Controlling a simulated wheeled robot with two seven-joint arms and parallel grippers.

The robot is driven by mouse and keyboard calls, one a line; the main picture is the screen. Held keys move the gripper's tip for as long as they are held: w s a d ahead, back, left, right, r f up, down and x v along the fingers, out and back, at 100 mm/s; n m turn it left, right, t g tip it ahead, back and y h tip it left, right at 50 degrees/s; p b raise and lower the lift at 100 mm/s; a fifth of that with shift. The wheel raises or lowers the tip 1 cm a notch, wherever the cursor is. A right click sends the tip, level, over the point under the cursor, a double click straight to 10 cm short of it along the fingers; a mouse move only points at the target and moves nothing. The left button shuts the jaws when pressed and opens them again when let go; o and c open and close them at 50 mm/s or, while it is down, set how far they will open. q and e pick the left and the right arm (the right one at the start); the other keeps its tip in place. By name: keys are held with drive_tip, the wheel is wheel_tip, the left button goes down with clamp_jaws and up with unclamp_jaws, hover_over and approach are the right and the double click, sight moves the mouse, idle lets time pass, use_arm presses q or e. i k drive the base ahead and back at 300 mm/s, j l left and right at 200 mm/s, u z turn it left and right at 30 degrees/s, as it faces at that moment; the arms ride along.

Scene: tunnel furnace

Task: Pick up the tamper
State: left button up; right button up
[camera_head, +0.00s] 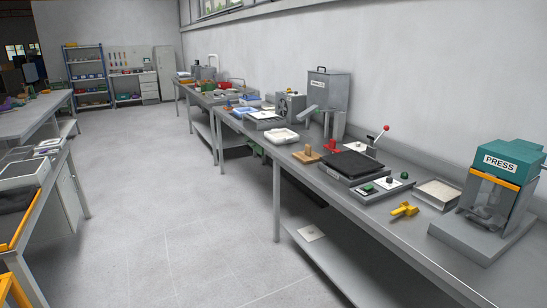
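No thing here is plainly marked as the tamper. A tan, wood-coloured block with an upright part (307,154) stands near the front edge of the right-hand workbench (317,178), left of a black-topped plate device (352,165). It may be the tamper, but it is too small to tell. A small yellow tool (404,209) lies farther right on the same bench, in front of a shallow tray (438,194). Its kind is also unclear. Neither of my grippers shows in the head view.
A press with a teal top (508,158) stands at the bench's right end. A red-knobbed lever (385,128), a control panel (384,187), a white tray (281,136) and a grey hopper (330,88) crowd the bench. Another bench (38,118) stands left. The floor (165,200) between is clear.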

sight(307, 156)
drive_tip(key=i+l+z, duration=0.1)
drive_tip(key=i+z, duration=0.2)
drive_tip(key=i, duration=1.7)
